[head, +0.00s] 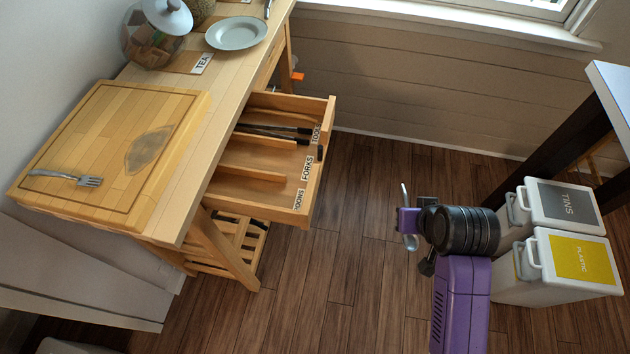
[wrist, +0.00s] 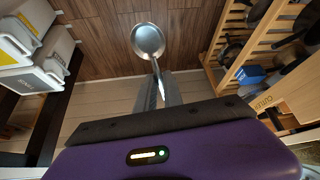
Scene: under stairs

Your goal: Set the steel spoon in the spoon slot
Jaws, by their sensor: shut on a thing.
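My gripper (wrist: 158,92) is shut on the steel spoon (wrist: 148,41) by its handle; the round bowl points away from the fingers, over the floor. In the head view my gripper (head: 406,222) is right of the open drawer (head: 313,190), clear of it. Silver parts show around it there, but I cannot clearly separate spoon from fingers. The spoon slot (head: 243,188) is the drawer's near compartment, its label (head: 299,200) partly cut off to "OONS". It looks empty. The middle slot, labelled FORKS (head: 308,168), also looks empty.
Dark-handled utensils (head: 275,131) lie in the far drawer slot. A fork (head: 68,178) lies on the chopping board (head: 100,125) on the worktop. A plate (head: 236,33) and jars stand at the back. TINS (head: 565,203) and PLASTIC (head: 580,262) bins stand right. Floor between drawer and gripper is clear.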

